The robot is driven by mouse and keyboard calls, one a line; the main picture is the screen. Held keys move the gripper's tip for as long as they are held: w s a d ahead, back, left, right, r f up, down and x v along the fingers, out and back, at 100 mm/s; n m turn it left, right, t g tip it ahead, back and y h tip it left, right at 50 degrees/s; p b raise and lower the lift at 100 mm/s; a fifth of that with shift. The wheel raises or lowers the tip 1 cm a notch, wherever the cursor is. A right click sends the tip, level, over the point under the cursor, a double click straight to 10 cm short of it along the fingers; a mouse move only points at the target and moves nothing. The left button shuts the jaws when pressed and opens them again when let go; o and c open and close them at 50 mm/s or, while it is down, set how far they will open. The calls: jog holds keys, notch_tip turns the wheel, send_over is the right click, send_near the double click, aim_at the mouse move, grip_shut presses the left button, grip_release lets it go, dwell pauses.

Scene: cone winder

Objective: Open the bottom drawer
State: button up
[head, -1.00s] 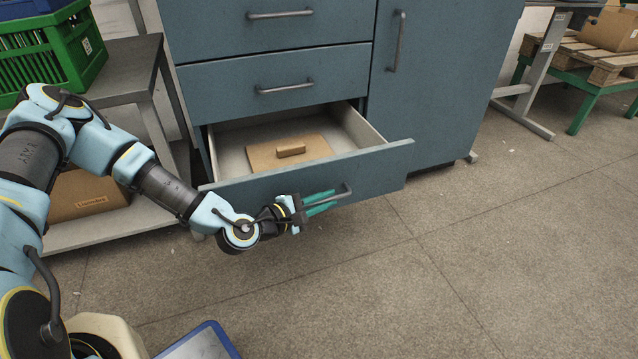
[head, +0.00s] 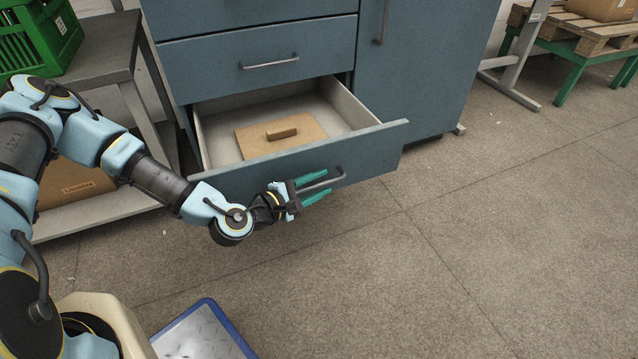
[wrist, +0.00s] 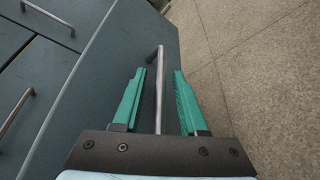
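The bottom drawer (head: 377,147) of the blue-grey cabinet stands pulled out, its inside showing. In the head view my gripper (head: 326,182) is at the drawer front, with its green fingers around the bar handle (head: 341,172). In the wrist view my gripper (wrist: 159,74) is open, and the grey handle (wrist: 159,88) runs between the two fingers with a gap on each side. The fingers do not appear to press on it. In the drawer lies a flat brown board (head: 255,142) with a small brown block (head: 282,134) on it.
The drawers above, one with its handle (head: 270,63), are shut. A grey shelf table (head: 100,50) with a green crate (head: 40,35) and a cardboard box (head: 75,185) stands at left. The floor (head: 480,230) at right is clear.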

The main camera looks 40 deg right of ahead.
jog(key=p+v, duration=0.1)
jog(key=v, duration=1)
jog(key=shift+p, duration=0.4)
